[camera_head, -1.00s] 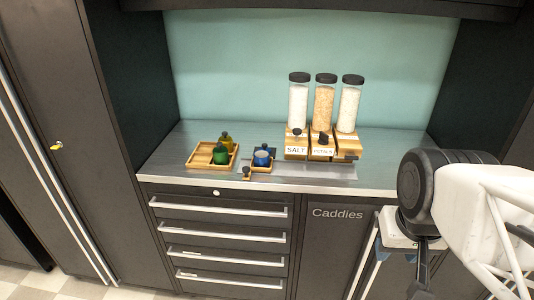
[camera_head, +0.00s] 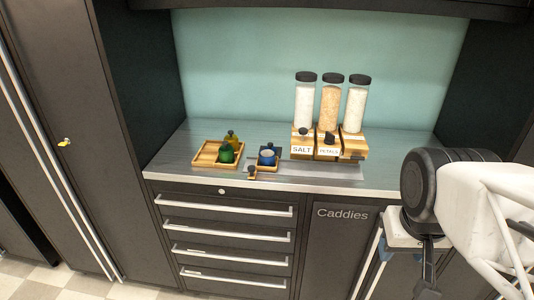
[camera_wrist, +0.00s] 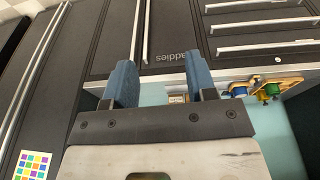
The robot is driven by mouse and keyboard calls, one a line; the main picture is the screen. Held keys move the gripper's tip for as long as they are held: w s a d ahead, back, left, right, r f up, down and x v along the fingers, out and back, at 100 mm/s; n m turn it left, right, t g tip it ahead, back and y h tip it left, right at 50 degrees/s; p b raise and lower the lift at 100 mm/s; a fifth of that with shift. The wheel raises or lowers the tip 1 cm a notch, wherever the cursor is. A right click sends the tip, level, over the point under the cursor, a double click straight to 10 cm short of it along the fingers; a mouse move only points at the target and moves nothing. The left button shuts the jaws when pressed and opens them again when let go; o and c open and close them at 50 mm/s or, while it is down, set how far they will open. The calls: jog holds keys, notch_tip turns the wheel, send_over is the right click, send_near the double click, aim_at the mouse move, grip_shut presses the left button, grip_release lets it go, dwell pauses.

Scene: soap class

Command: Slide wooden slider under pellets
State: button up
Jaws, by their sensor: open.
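Three clear jars with black lids stand on wooden dispenser bases at the back right of the counter. The left base (camera_head: 303,144) reads SALT and the middle base (camera_head: 328,148) seems to read PETALS. The right base (camera_head: 354,145), under a jar of white grains (camera_head: 356,104), shows no readable label. A small wooden piece with a dark knob (camera_head: 252,172) lies near the counter's front edge, beside a blue cup (camera_head: 268,157); I cannot tell if it is the slider. My gripper (camera_wrist: 160,84) is open and empty, apart from the counter, in front of the cabinets.
A wooden tray (camera_head: 206,157) with green and yellow-green bottles sits on the counter's left. A grey strip (camera_head: 320,171) lies before the dispensers. Drawers (camera_head: 228,211) with bar handles and a Caddies door (camera_head: 338,235) are below. Dark cabinet walls close both sides.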

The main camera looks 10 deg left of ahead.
jog(key=w+a+f+n+t+h, duration=0.1)
jog(key=w+a+f+n+h, duration=0.15)
jog(key=w+n, duration=0.4)
jog(key=w+a+f+n+t+h, duration=0.1)
jog(key=w+a+n+h, duration=0.25)
jog(key=w, duration=0.55)
jog(key=w+a+f+n+h, duration=0.2)
jog(key=w+n+h, duration=0.2)
jog(key=w+n, duration=0.3)
jog(key=n+t+y, duration=0.4)
jog(key=n+t, duration=0.8)
jog(key=n, duration=0.2)
send_near(255, 173)
jog(key=w+r, duration=0.2)
jog(key=r, duration=0.1)
jog(key=shift+w+d, duration=0.15)
jog(key=shift+r, duration=0.1)
jog(key=shift+w+d, duration=0.1)
jog(key=shift+x, duration=3.8)
jog(key=shift+d+r, duration=0.1)
grip_shut()
